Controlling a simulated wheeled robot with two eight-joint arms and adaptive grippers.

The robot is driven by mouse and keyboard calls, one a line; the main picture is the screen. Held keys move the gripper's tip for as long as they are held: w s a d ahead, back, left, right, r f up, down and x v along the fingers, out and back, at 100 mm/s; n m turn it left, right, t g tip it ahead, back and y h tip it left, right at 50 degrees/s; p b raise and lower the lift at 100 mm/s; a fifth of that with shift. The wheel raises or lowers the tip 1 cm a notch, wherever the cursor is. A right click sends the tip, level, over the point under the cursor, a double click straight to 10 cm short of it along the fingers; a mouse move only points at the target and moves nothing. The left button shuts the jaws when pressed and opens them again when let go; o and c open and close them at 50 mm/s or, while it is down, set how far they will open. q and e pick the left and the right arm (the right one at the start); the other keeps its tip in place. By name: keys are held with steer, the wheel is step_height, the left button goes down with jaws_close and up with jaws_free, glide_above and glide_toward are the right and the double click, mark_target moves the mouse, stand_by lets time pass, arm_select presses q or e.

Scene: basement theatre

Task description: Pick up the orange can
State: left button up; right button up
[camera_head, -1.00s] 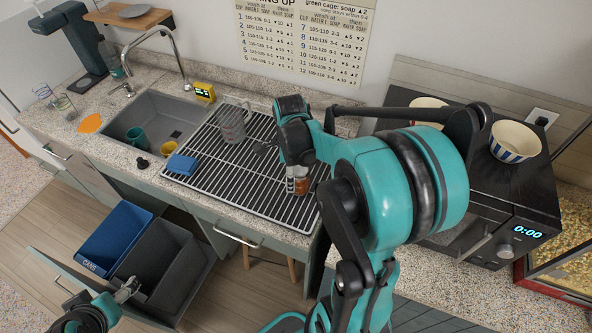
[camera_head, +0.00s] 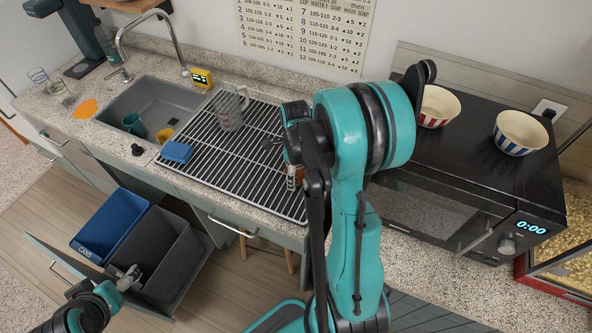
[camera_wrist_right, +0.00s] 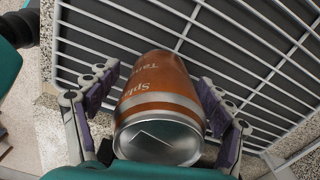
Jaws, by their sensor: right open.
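The orange can (camera_wrist_right: 158,85) shows large in the right wrist view, its silver end toward the camera and the drying rack behind it. My right gripper (camera_wrist_right: 160,90) is open, with one finger on each side of the can. A gap shows between the can and the left finger; the right finger is very close to the can, and contact is unclear. In the head view, my right gripper (camera_head: 293,178) is at the rack's right part, and my arm hides most of the can (camera_head: 300,174). My left gripper (camera_head: 127,277) is at lower left by the bins; its jaws are too small to judge.
The wire drying rack (camera_head: 205,165) holds a clear jug (camera_head: 230,108) and a blue sponge (camera_head: 176,152). The sink (camera_head: 160,103) holds cups. A microwave (camera_head: 470,195) with two bowls stands right. An open drawer holds a blue bin (camera_head: 108,228) and a grey bin (camera_head: 165,262).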

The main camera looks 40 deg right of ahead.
steer(key=c, duration=0.9)
steer(key=shift+r, duration=0.1)
